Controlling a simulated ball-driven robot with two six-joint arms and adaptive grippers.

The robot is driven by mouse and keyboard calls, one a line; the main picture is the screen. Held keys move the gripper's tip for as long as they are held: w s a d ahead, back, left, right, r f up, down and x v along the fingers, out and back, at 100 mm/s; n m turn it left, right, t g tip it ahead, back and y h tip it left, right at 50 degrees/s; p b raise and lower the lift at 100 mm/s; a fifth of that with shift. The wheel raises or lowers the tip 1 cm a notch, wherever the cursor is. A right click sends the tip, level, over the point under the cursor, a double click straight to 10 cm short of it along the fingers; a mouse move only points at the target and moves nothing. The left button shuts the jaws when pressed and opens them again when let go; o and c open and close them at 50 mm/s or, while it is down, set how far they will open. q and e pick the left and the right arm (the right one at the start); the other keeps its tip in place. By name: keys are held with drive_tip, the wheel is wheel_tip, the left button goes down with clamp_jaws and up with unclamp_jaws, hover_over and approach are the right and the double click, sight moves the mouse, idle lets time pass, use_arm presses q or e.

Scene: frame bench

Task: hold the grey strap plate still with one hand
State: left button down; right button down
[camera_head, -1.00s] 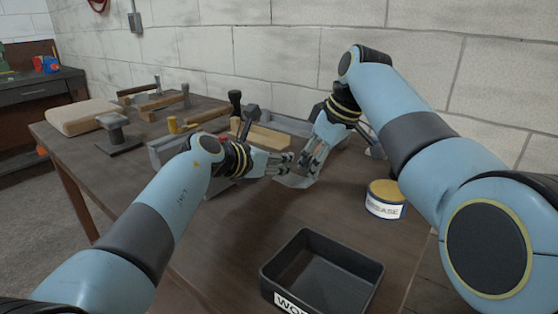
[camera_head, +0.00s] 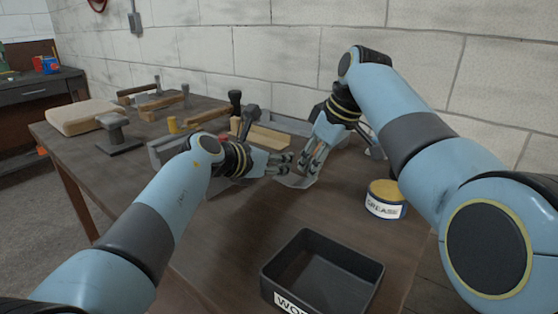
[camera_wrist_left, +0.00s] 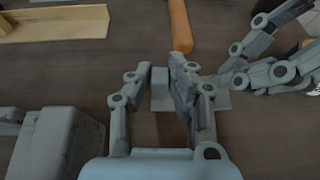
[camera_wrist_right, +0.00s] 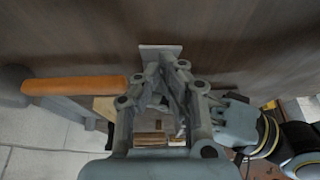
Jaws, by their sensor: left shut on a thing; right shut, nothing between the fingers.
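The grey strap plate (camera_head: 296,183) lies near the middle of the bench, mostly hidden by my fingers in the head view. In the left wrist view its flat part (camera_wrist_left: 217,101) shows behind the fingers. It also shows as a pale edge in the right wrist view (camera_wrist_right: 160,53). My left gripper (camera_head: 284,163) comes in from the left and is shut on a grey piece at the plate, which I take to be the strap plate. My right gripper (camera_head: 308,168) is shut and empty, close beside the left fingers and over the plate.
A black open bin (camera_head: 322,272) stands in front and a grease tin (camera_head: 385,199) to the right. An orange handle (camera_wrist_left: 180,25) lies near the plate. Hammers (camera_head: 165,101), a small anvil-like block (camera_head: 116,131) and a beige pad (camera_head: 84,117) lie at the back left.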

sight(311, 184)
use_arm(q)
drive_tip(key=shift+s, duration=0.1)
use_arm(e)
drive_tip(key=shift+s+f, duration=0.15)
drive_tip(key=shift+f, duration=1.45)
drive_tip(key=shift+s+f, duration=0.15)
drive_tip(key=shift+f, duration=0.5)
use_arm(q)
drive_tip(key=shift+f, duration=0.15)
use_arm(e)
drive_tip(key=shift+w+r, duration=0.15)
drive_tip(key=shift+r, duration=1)
drive_tip(key=shift+w+r, duration=0.15)
drive_tip(key=shift+r, duration=2.95)
